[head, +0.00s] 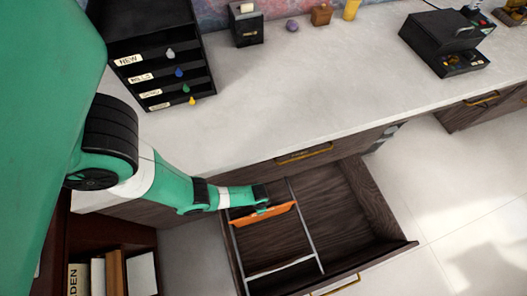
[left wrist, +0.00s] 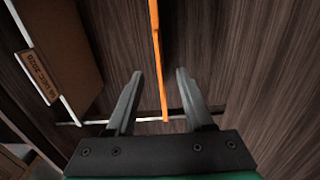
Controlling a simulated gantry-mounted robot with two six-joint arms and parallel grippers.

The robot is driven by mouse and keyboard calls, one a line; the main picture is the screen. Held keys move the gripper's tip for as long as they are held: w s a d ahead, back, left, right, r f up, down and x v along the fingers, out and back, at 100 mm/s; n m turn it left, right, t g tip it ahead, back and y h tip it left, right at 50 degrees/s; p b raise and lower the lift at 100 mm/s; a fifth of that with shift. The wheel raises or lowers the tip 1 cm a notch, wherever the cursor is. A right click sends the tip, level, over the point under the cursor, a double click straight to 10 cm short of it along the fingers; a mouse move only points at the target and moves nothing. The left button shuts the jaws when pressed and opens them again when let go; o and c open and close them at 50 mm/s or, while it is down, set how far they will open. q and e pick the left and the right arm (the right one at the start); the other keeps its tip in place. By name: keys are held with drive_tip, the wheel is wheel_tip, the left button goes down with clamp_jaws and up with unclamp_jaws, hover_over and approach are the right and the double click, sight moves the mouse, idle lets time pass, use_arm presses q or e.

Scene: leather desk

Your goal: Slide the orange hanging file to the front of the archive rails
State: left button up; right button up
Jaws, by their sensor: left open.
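The orange hanging file (head: 272,214) hangs across two pale archive rails (head: 306,228) in the open drawer, near their back end in the head view. My left gripper (head: 263,206) is right over the file, at its back side in that view. In the left wrist view the file is a thin orange strip (left wrist: 158,62) running between the two open fingers (left wrist: 158,78). The fingers stand apart from it on both sides. A pale rail (left wrist: 75,123) passes below the fingertips in that view. My right gripper is not in view.
The dark wooden drawer (head: 374,200) is open below the desk top (head: 300,100). A pale bar (head: 280,268) crosses the rails near the front. A brown panel with a label (left wrist: 38,75) shows at left in the wrist view. The rails between file and bar look clear.

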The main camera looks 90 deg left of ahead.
use_arm(q)
drive_tip(key=shift+d+f, duration=0.25)
drive_tip(key=shift+f, duration=0.6)
drive_tip(key=shift+w+r, duration=0.1)
drive_tip(key=shift+a, duration=0.1)
drive_tip(key=shift+a+f+b, duration=0.1)
drive_tip(key=shift+f+b, duration=0.2)
drive_tip(key=shift+b, duration=0.05)
wheel_tip(320, 180, down, 11)
drive_tip(key=b, duration=0.9)
drive_tip(key=shift+r, duration=0.1)
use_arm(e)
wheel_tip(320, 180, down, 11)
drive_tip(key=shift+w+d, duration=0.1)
use_arm(q)
clamp_jaws()
